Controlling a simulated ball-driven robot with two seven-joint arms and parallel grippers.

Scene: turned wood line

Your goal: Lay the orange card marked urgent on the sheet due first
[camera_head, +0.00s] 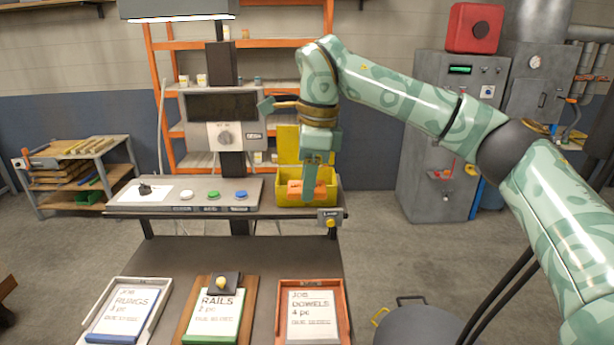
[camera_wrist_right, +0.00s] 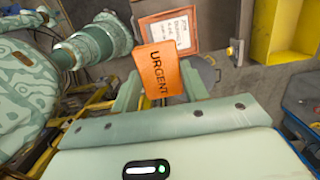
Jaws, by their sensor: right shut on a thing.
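The orange card marked URGENT (camera_wrist_right: 160,70) is held between the fingers of my right gripper (camera_head: 308,190). In the head view the card (camera_head: 294,188) shows in front of the yellow box (camera_head: 322,191), behind the trays. Three job sheets lie in a row on the front table: RUNGS (camera_head: 122,312) in a grey tray, RAILS (camera_head: 213,316) on a brown board, and DOWELS (camera_head: 309,312) in a red-brown tray. Their due lines are too small to read surely. The DOWELS tray also shows past the card in the wrist view (camera_wrist_right: 197,30). My left gripper is not in view.
A dark block with a yellow knob (camera_head: 224,284) sits on the top of the RAILS board. A grey panel (camera_head: 200,203) with white, green and blue buttons stands behind the table. A dark round drum (camera_head: 420,325) stands right of the table. The table behind the trays is clear.

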